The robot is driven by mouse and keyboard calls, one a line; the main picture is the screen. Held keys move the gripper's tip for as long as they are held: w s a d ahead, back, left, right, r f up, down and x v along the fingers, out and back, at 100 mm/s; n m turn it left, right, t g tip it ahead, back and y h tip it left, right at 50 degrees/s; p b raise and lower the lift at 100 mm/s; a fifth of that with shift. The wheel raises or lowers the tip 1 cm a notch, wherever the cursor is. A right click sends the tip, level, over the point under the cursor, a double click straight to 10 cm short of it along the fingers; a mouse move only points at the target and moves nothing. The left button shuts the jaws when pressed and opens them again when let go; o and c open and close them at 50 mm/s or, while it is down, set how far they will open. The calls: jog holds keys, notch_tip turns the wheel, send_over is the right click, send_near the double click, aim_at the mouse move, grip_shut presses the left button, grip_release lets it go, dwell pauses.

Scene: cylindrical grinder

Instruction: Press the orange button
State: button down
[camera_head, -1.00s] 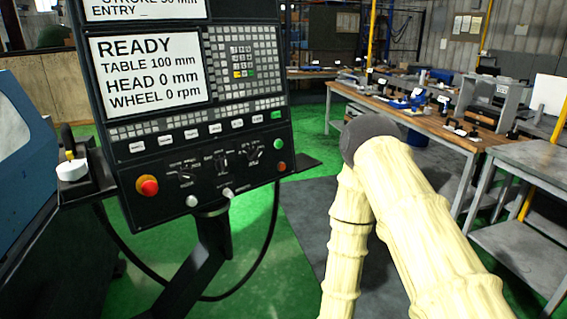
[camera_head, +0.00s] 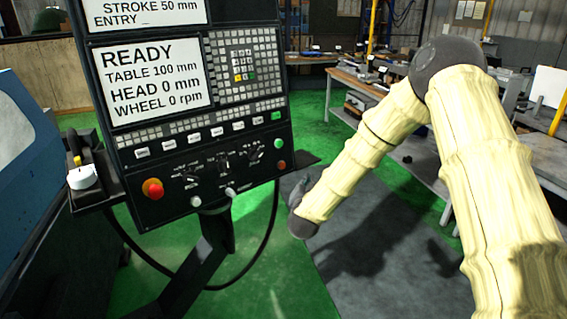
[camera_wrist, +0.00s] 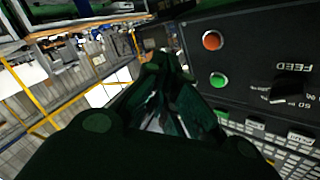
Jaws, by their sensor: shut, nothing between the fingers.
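The orange button (camera_head: 282,165) is a small round button at the lower right of the black control panel (camera_head: 160,160), just below a green button (camera_head: 279,143). In the wrist view the orange button (camera_wrist: 212,41) is near the top, right of my fingertips, with the green button (camera_wrist: 218,80) near it; the panel appears upside down. My gripper (camera_wrist: 168,62) is shut and empty, its dark fingers pointing past the panel's edge. It looks apart from the button.
A red mushroom button (camera_head: 153,188) is at the panel's lower left. Knobs and toggles sit between it and the orange button. A small shelf edge juts out at the panel's right. A workbench (camera_head: 355,82) stands behind; green floor is open below.

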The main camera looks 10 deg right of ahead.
aim_at(282, 165)
jog(key=r, duration=0.2)
jog(key=w+d+r, duration=0.1)
jog(key=shift+m+h, duration=0.4)
jog(key=shift+w+a, duration=0.1)
jog(key=shift+w, duration=0.1)
jog(key=shift+w+a+f+b, duration=0.25)
jog(key=shift+w+a, duration=0.35)
jog(key=shift+w, duration=0.65)
jog(key=shift+w+a+f+b, duration=0.25)
jog(key=shift+w+a, duration=0.3)
jog(key=shift+w, duration=0.75)
jog(key=shift+w+a+f+b, duration=0.25)
jog(key=shift+w+a, duration=0.35)
jog(key=shift+w, duration=0.65)
jog(key=shift+w, duration=0.1)
jog(key=shift+w+a+b, duration=0.2)
jog(key=shift+w+b, duration=0.1)
